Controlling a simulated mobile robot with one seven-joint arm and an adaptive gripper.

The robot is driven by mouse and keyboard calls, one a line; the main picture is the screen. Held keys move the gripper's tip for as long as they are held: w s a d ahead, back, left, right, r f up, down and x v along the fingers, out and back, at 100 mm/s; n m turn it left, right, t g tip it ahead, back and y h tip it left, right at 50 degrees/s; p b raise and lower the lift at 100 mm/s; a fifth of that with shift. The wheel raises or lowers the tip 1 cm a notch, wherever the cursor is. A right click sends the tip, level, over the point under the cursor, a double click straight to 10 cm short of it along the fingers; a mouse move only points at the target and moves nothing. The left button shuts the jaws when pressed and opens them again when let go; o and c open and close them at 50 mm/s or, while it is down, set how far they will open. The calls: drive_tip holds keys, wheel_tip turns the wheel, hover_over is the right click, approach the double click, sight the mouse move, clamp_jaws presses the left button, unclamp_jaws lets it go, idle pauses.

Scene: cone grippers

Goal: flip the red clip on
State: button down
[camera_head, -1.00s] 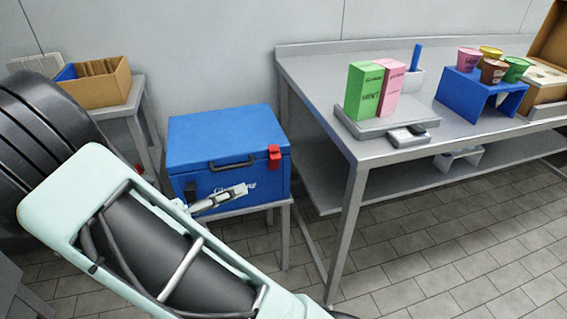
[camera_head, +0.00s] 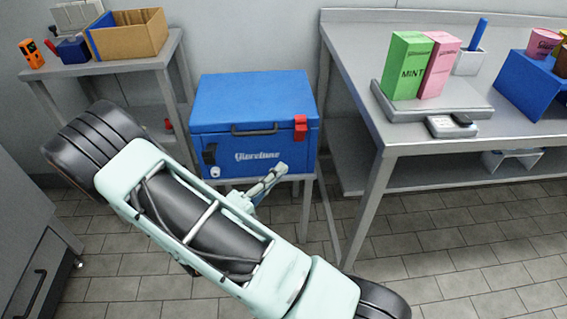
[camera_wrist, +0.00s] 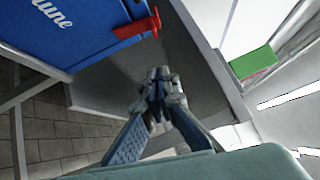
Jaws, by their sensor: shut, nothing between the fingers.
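The red clip (camera_head: 300,127) is on the front right of the blue cooler box (camera_head: 250,100), at the lid seam. In the wrist view the red clip (camera_wrist: 140,25) sticks out from the box's edge, at the upper left of my gripper. Whether the clip is fastened cannot be told. The blue box (camera_wrist: 70,30) fills the upper left of the wrist view. My gripper (camera_head: 280,170) is in front of the box, below and left of the clip, apart from it. In the wrist view my gripper (camera_wrist: 160,75) has its fingertips together, with nothing between them.
The box stands on a small metal stand (camera_head: 308,200). A steel table (camera_head: 400,135) close on the right holds a scale (camera_head: 430,105) and cartons (camera_head: 408,65). A shelf (camera_head: 150,62) with a cardboard box (camera_head: 130,35) stands at the left. The floor in front is clear.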

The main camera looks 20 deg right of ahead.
drive_tip(key=b, duration=0.2)
approach(306, 130)
drive_tip(key=s+d, duration=0.1)
drive_tip(key=d, duration=0.2)
drive_tip(key=w, duration=0.1)
drive_tip(key=w+d, duration=0.1)
drive_tip(key=w+d+b, duration=0.1)
drive_tip(key=shift+w+r, duration=0.3)
drive_tip(key=shift+w, duration=0.05)
drive_tip(key=shift+r, duration=0.1)
drive_tip(key=n+p, duration=0.1)
drive_tip(key=p, duration=0.3)
drive_tip(key=w+r+g+y+p, duration=0.1)
drive_tip(key=p, duration=0.4)
drive_tip(key=shift+w+d+r+n+y, duration=0.15)
drive_tip(key=shift+r+n+y, duration=0.15)
drive_tip(key=shift+n, duration=0.1)
drive_tip(key=shift+f, duration=0.1)
